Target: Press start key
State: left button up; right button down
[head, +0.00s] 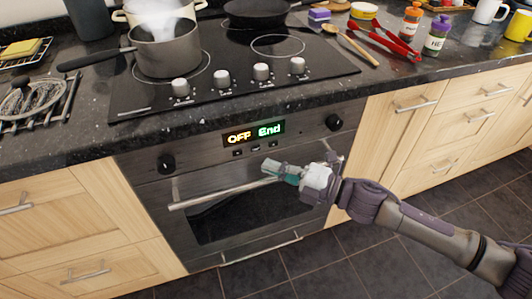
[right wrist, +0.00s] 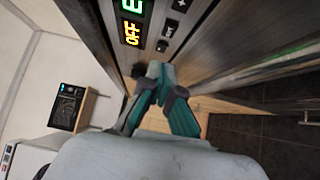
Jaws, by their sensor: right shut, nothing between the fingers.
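The oven control panel shows a lit display (head: 254,133) with amber "OFF" and green "End". It also shows in the right wrist view (right wrist: 132,20). Small dark keys (head: 256,149) sit in a row under it. In the right wrist view, the keys (right wrist: 169,28) run beside the display; one looks marked "+", the other labels are too small to read surely. My right gripper (head: 272,168) is shut and empty, in front of the oven just below the key row. Its fingertips (right wrist: 156,72) point towards the panel in the wrist view; contact cannot be told. My left gripper is out of view.
Dark knobs (head: 166,162) flank the panel, and the oven handle (head: 215,193) runs below it. A steaming pot (head: 165,53) stands on the hob above, with several silver knobs (head: 261,72) at its front. The floor (head: 350,262) in front is clear.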

aim_at(252, 150)
jog(key=w, duration=0.1)
jog(key=w+a, duration=0.1)
jog(key=w, duration=0.1)
jog(key=shift+w+a, duration=0.15)
jog(key=shift+a, duration=0.05)
jog(key=shift+w+a, duration=0.1)
jog(key=shift+w, duration=0.25)
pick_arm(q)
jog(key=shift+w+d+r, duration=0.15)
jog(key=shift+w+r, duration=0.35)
